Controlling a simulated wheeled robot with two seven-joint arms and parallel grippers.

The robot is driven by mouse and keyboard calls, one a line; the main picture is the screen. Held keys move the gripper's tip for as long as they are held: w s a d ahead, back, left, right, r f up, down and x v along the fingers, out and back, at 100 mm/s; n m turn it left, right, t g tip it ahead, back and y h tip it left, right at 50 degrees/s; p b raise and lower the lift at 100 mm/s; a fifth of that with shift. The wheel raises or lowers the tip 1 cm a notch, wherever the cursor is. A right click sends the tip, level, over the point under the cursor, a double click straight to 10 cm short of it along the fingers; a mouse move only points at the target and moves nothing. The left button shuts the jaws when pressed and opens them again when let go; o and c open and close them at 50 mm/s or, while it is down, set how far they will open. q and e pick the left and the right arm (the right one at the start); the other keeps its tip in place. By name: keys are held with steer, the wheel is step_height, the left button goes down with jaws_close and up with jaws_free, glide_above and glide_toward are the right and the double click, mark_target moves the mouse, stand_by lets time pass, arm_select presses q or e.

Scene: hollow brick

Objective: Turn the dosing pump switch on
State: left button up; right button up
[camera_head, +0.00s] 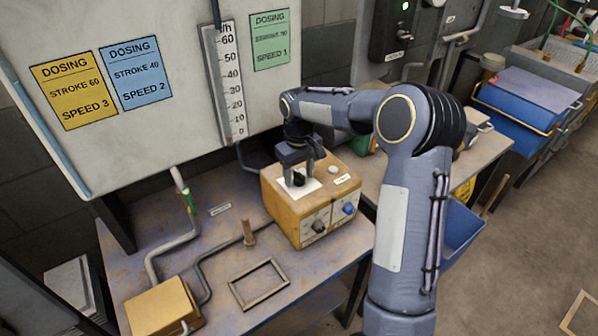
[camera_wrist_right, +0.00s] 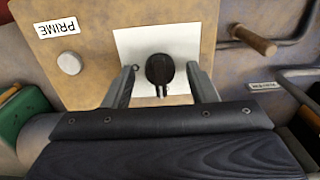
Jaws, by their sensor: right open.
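The dosing pump (camera_head: 298,207) is a tan box on the table with two knobs on its front, a dark one (camera_head: 318,226) and a blue one (camera_head: 349,208). A black switch knob (camera_wrist_right: 160,69) sits on a white plate (camera_wrist_right: 180,42) on the pump's top. My right gripper (camera_head: 299,176) is above this plate, pointing down. In the wrist view my right gripper (camera_wrist_right: 162,84) is open, with one finger on each side of the black knob and gaps showing between. A round button (camera_wrist_right: 69,62) is next to the PRIME label. My left gripper is not in view.
A wooden-handled valve (camera_head: 249,234) and pipes stand left of the pump. An empty frame (camera_head: 259,285) and a smaller tan box (camera_head: 163,307) lie on the table (camera_head: 222,303). A board (camera_head: 110,45) with dosing cards and a gauge (camera_head: 229,85) is behind.

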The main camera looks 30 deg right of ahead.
steer(key=c, duration=1)
steer(key=shift+m, duration=0.4)
steer(key=m, duration=0.8)
steer(key=shift+m, duration=0.3)
steer(key=m, duration=0.4)
steer(key=m+p, duration=0.1)
steer(key=m, duration=0.3)
steer(key=shift+m, duration=0.5)
